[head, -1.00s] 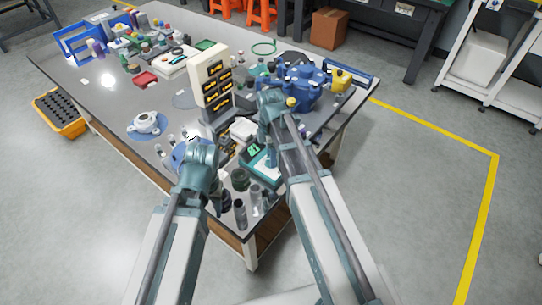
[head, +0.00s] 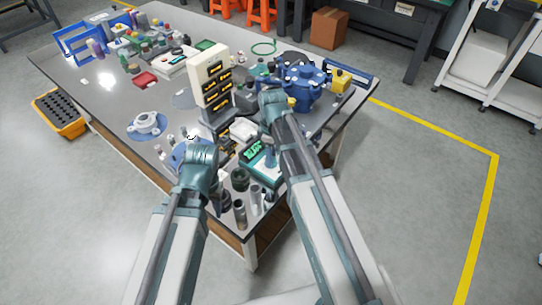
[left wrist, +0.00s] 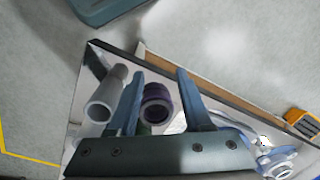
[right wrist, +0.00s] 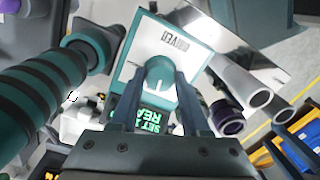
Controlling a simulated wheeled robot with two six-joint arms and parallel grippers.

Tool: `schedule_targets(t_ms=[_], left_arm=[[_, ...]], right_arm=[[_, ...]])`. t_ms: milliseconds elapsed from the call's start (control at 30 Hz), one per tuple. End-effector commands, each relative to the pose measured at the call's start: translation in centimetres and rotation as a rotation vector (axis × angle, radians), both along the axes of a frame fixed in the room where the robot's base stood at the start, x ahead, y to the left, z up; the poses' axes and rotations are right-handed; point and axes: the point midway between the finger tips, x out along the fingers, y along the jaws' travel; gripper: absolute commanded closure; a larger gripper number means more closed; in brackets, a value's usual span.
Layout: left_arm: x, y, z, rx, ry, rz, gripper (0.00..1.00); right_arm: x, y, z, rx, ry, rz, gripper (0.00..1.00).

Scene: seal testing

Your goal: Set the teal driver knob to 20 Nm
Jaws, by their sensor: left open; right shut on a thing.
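The teal driver unit (right wrist: 185,50) has a white top face marked DRIVER. It also shows in the head view (head: 251,168). Its round knob (right wrist: 158,76) is pale teal with a white pointer line. My right gripper (right wrist: 161,84) is shut on this knob, one finger on each side. The green-lit display (right wrist: 157,117) below the knob reads SET and READ, but my fingers and gripper body hide the figures. My left gripper (left wrist: 159,76) is open and empty, with its fingers apart above the near table corner.
A dark ringed cylinder (left wrist: 157,103) and a grey tube (left wrist: 105,98) stand under my left gripper. A beige drawer tower (head: 211,80) and a blue flanged housing (head: 303,88) stand behind. A thick black-and-teal handle-like body (right wrist: 40,90) lies left of the right gripper.

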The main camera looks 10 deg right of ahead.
Motion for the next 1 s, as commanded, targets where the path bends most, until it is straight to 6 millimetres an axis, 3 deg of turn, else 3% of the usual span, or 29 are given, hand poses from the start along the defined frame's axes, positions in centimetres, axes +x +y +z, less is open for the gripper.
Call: schedule_targets(t_ms=[600,1000], left_arm=[[0.0,0.0,-0.01,0.0,0.0,0.0,0.5],[0.0,0.0,-0.01,0.0,0.0,0.0,0.5]], right_arm=[[-0.1,-0.03,-0.01,0.001,0.0,-0.569,1.0],[-0.13,-0.03,-0.01,0.001,0.001,-0.807,1.0]])
